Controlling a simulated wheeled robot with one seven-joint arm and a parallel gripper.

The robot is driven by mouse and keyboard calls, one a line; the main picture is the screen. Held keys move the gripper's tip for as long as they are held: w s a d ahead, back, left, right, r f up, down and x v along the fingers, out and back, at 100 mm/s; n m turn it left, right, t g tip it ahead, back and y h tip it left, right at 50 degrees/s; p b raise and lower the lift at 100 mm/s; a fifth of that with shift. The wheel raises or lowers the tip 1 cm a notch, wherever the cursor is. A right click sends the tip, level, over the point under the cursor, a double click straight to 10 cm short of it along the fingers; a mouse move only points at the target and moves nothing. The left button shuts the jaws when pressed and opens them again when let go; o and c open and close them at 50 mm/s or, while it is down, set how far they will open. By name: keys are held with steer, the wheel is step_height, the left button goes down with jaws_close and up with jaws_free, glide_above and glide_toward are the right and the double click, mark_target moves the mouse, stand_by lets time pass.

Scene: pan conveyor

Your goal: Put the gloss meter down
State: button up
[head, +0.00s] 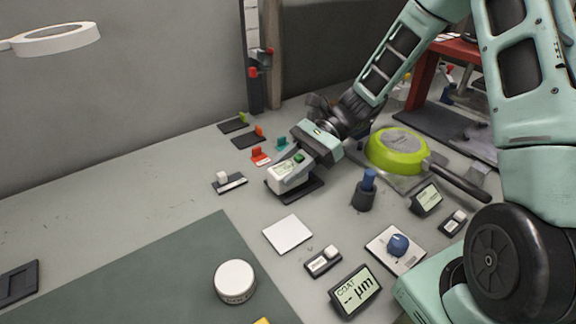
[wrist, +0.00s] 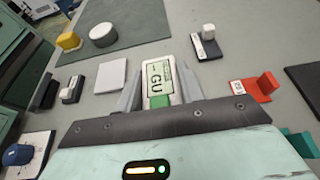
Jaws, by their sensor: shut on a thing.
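The gloss meter (head: 287,176) is a small white box with a pale green display and a green button. My gripper (head: 297,174) is shut on it, low over a dark flat pad (head: 303,192) on the bench. I cannot tell whether the meter touches the pad. In the wrist view the meter (wrist: 159,82), its display reading "GU", sits between the two grey fingers of my gripper (wrist: 159,92).
A white square tile (head: 288,234) lies in front. A lime green pan (head: 397,150) and a blue-topped post (head: 366,190) stand to the right. A black block with a white knob (head: 229,182) and a red clip (head: 260,156) are to the left. The left bench is mostly clear.

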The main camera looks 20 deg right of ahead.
steer(key=o, duration=1.2)
steer(key=shift+c, duration=0.2)
steer(key=shift+d+r, duration=0.1)
steer(key=shift+r, duration=0.05)
steer(key=v, duration=1.1)
steer(key=s+a+n+h, duration=0.1)
steer(key=a, duration=0.1)
steer(key=s+a+n+g+h, duration=0.2)
steer(key=a+n, duration=0.1)
steer(key=shift+s+a+r+p, duration=0.2)
steer(key=shift+a+r+p, duration=0.1)
steer(key=shift+r+p, duration=0.1)
steer(key=s+a+n+t+h, duration=0.2)
steer(key=s+a+n+h, duration=0.3)
steer(key=s+n, duration=0.4)
steer(key=s+a+r+n+t+h, duration=0.1)
steer(key=s+a+n+h, duration=0.3)
steer(key=s+n, duration=0.5)
steer(key=shift+s+a+n+t+h, duration=0.25)
steer(key=shift+a+n+t+h, duration=0.15)
steer(key=shift+a+n+t, duration=0.45)
